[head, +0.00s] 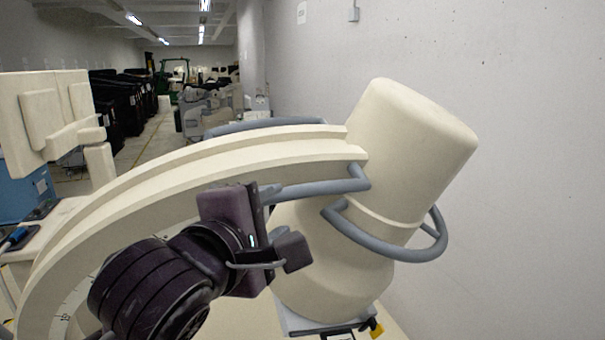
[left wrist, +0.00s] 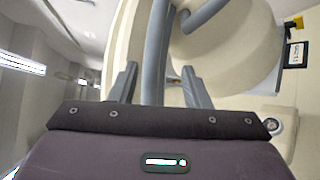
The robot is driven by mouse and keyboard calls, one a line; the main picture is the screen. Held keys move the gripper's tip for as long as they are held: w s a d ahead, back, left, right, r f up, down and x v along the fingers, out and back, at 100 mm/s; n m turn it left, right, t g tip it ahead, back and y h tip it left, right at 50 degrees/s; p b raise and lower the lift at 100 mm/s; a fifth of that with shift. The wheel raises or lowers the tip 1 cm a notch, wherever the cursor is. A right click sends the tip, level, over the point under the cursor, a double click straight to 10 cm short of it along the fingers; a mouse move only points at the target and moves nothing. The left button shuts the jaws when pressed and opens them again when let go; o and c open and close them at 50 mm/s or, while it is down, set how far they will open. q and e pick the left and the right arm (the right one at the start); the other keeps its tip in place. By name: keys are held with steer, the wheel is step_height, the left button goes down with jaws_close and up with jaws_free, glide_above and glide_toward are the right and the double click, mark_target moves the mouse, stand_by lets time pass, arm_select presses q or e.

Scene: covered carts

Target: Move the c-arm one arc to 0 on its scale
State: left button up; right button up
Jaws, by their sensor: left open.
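The c-arm's cream arc (head: 190,175) sweeps from lower left up to the large cream head housing (head: 400,150) on the right. A grey handle bar (head: 320,187) runs along the arc's side and also shows in the left wrist view (left wrist: 155,50). My left gripper (head: 270,192) is at the bar's left end. In the left wrist view its two fingers (left wrist: 160,84) stand apart, with the bar between them and a gap visible on the right. Part of the scale (head: 63,318) shows low on the arc; its reading is too small to tell. My right gripper is out of view.
A grey ring handle (head: 400,250) wraps the housing. A bare wall (head: 540,140) stands close on the right. A cream-and-blue unit (head: 45,120) is at the left. An aisle with dark covered carts (head: 115,100) runs back behind the arc.

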mark_target(290, 196)
arm_select(q)
steer(key=shift+w+d+r, duration=0.25)
steer(key=shift+w+r, duration=0.1)
steer(key=shift+w, duration=0.1)
steer(key=shift+w+d+b, duration=0.2)
steer(key=shift+w+b, duration=0.3)
steer(key=shift+w, duration=0.1)
steer(key=x, duration=0.3)
steer(key=shift+w+d+f+b, duration=0.1)
steer(key=shift+w+b, duration=0.15)
steer(key=shift+b, duration=0.15)
steer(key=shift+w+d, duration=0.15)
steer(key=shift+w, duration=0.25)
steer(key=shift+w+d, duration=0.1)
steer(key=shift+w, duration=0.1)
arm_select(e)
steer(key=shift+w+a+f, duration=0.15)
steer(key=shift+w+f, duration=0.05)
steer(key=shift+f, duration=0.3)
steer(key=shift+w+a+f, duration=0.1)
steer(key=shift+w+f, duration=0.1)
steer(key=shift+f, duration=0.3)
arm_select(q)
steer(key=shift+w, duration=0.15)
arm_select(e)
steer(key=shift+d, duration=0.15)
arm_select(q)
steer(key=shift+c, duration=0.2)
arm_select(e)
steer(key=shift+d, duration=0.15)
